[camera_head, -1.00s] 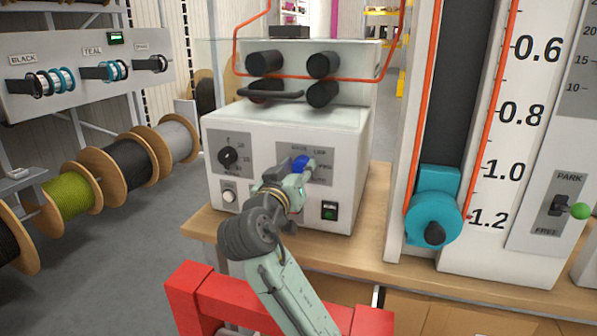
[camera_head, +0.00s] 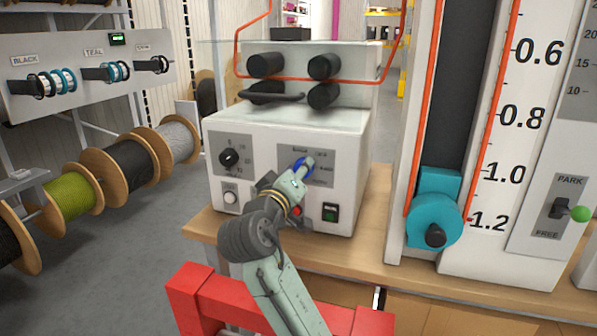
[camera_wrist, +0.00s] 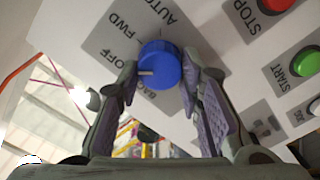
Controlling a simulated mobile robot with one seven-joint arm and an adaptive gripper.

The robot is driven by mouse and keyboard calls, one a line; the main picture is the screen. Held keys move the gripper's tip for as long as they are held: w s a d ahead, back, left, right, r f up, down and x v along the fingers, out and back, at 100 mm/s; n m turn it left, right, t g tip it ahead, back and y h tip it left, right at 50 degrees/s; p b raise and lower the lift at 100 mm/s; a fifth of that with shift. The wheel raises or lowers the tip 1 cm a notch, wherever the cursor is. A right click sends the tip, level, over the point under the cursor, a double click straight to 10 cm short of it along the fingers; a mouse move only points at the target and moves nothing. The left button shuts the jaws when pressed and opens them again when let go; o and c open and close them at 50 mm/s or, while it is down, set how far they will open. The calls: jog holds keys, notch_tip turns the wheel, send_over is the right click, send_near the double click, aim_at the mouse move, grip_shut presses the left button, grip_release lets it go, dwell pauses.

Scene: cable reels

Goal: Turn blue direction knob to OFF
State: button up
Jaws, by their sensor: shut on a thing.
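The blue direction knob (camera_wrist: 160,63) sits on a grey label plate on the machine's front. In the wrist view it is between the two fingers of my gripper (camera_wrist: 158,72), which are shut on it. Its white pointer mark faces left in that view, towards the area of the OFF label (camera_wrist: 125,60) and just above the partly hidden BACK label. FWD and AUTO labels show above the knob. In the head view the knob (camera_head: 303,163) is partly covered by my gripper (camera_head: 300,170).
A red STOP button (camera_wrist: 268,3) and a green START button (camera_wrist: 305,62) are close by on the panel. A black dial (camera_head: 229,158) is to the left. Black rollers with an orange cable stand above. A teal unit (camera_head: 434,220) is to the right.

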jog(key=o, duration=1.2)
jog(key=shift+c, duration=0.2)
jog(key=v, duration=1.2)
jog(key=shift+a, duration=0.1)
